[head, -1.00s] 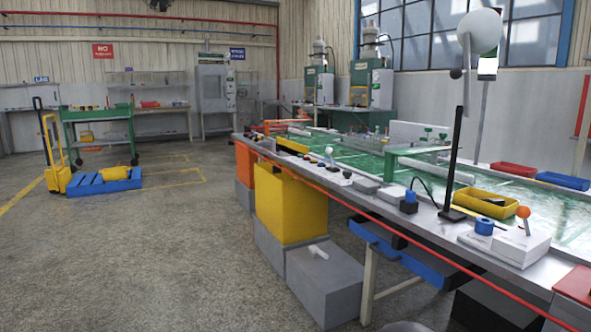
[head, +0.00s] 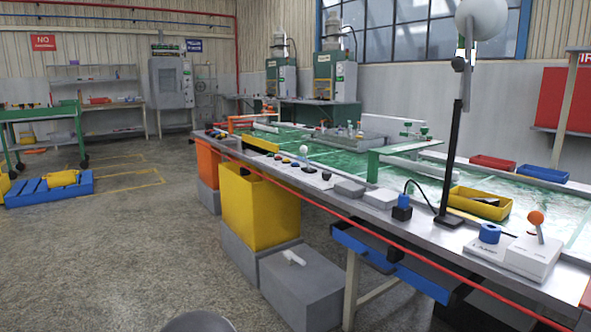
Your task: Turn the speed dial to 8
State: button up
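No dial with readable numbers shows, so I cannot tell which part is the speed dial. On the long workbench (head: 395,232), a pale control panel (head: 290,166) carries several small knobs and a white ball lever (head: 304,151); its markings are too small to read. Nearer, at the right, a white box (head: 531,256) has an orange ball lever (head: 536,218), and a blue cylinder (head: 490,233) is beside it. A blue block with a black top (head: 402,207) stands further left on the bench edge. My gripper is not in view.
A red rail (head: 350,219) runs along the bench front. Below stand a yellow bin (head: 258,211) and grey blocks (head: 303,281). A black lamp post (head: 450,150) rises from the bench. The floor to the left is open, with a blue pallet (head: 50,190) far left.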

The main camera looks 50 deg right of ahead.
aim_at(326, 175)
jog(key=z, duration=0.15)
jog(key=i, duration=0.7)
jog(key=z, duration=1.1)
jog(key=i, duration=0.45)
jog(key=z, duration=0.5)
